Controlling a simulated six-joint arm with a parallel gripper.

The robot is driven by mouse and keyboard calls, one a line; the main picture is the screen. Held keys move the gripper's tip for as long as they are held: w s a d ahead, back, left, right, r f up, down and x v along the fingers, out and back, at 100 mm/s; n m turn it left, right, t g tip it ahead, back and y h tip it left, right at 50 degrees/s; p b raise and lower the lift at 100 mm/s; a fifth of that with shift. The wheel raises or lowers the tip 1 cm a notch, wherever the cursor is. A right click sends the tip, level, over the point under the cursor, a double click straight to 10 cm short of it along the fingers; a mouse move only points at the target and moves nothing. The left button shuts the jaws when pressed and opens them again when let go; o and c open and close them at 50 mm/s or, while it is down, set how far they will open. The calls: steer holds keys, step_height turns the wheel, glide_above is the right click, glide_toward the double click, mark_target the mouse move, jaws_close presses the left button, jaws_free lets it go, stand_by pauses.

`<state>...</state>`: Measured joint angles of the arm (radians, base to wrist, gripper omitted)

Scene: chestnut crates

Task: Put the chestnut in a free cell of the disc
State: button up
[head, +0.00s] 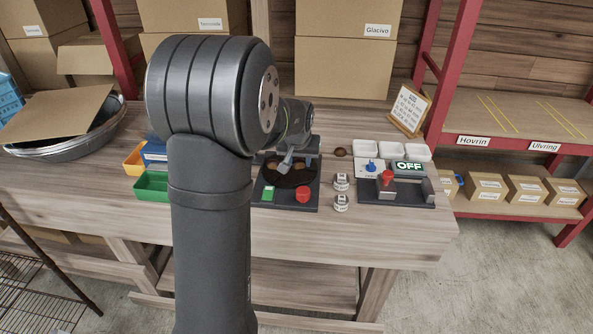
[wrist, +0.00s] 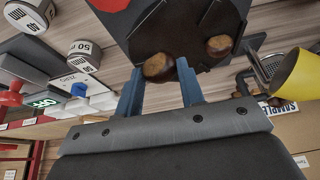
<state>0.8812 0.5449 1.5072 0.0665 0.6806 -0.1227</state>
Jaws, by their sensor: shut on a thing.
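My gripper (wrist: 160,68) is shut on a brown chestnut (wrist: 157,68), held between its two blue fingers in the wrist view. The dark disc (wrist: 185,22) lies just beyond the fingertips, and a second chestnut (wrist: 219,46) sits in one of its cells. Whether the held chestnut touches the disc I cannot tell. In the head view my gripper (head: 286,162) is over the far part of the dark disc (head: 291,180) and hides some of it. Another dark brown chestnut (head: 340,152) lies on the table right of the disc.
The disc's base carries a green button (head: 268,194) and a red button (head: 303,195). Two labelled cylinders (head: 340,203) stand to its right, near a box with a red knob (head: 387,177) and an OFF display (head: 408,166). A green bin (head: 151,184) stands left. The front table strip is clear.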

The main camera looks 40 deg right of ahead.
mark_target(296, 168)
steer(key=shift+w+a+f, duration=0.15)
steer(key=shift+w+f, duration=0.25)
steer(key=shift+w, duration=0.1)
steer(key=shift+f, duration=1.9)
steer(key=shift+f, duration=0.15)
steer(key=o, duration=1)
steer(key=shift+c, duration=0.2)
